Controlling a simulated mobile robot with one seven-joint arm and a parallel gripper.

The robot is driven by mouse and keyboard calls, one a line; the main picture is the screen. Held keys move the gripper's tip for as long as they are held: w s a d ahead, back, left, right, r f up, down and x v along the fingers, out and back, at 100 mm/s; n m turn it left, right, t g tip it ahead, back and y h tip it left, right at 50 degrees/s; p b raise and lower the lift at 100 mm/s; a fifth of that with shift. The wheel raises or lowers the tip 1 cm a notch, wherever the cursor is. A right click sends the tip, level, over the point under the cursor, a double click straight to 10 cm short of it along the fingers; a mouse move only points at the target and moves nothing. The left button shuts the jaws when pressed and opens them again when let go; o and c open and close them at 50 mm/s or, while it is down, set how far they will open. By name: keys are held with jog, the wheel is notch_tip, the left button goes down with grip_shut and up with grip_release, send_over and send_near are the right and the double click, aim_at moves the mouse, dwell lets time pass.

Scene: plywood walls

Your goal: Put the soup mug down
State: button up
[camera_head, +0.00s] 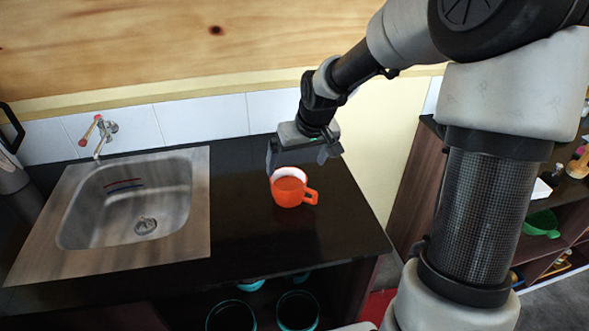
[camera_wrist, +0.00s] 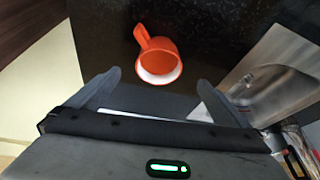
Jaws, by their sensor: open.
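The soup mug (camera_head: 288,190) is orange with a white inside. It stands upright on the black countertop (camera_head: 245,240), to the right of the sink, with its handle pointing right in the head view. My gripper (camera_head: 300,160) is just behind and above the mug, with its fingers spread apart. In the wrist view the mug (camera_wrist: 160,58) lies ahead of my gripper (camera_wrist: 158,85), roughly centred between the fingertips. A gap shows between the fingers and the mug there, and nothing is between the fingers.
A metal sink (camera_head: 195,215) with a tap (camera_head: 98,135) is left of the mug. A tiled wall (camera_head: 200,118) runs behind the counter. Teal-rimmed containers (camera_head: 297,310) stand on a shelf below. A shelf unit (camera_head: 560,225) with small items is at the right. Bare counter surrounds the mug.

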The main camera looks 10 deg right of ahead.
jog(key=v, duration=0.4)
jog(key=b, duration=0.3)
send_near(290, 183)
jog(key=s+a, duration=0.2)
jog(key=s, duration=0.2)
jog(key=shift+w+x, duration=0.2)
jog(key=shift+x, duration=2.5)
jog(key=shift+d+r, duration=0.1)
jog(key=shift+d, duration=0.05)
jog(key=shift+r, duration=0.1)
jog(key=c, duration=1.7)
jog(key=shift+r, duration=0.15)
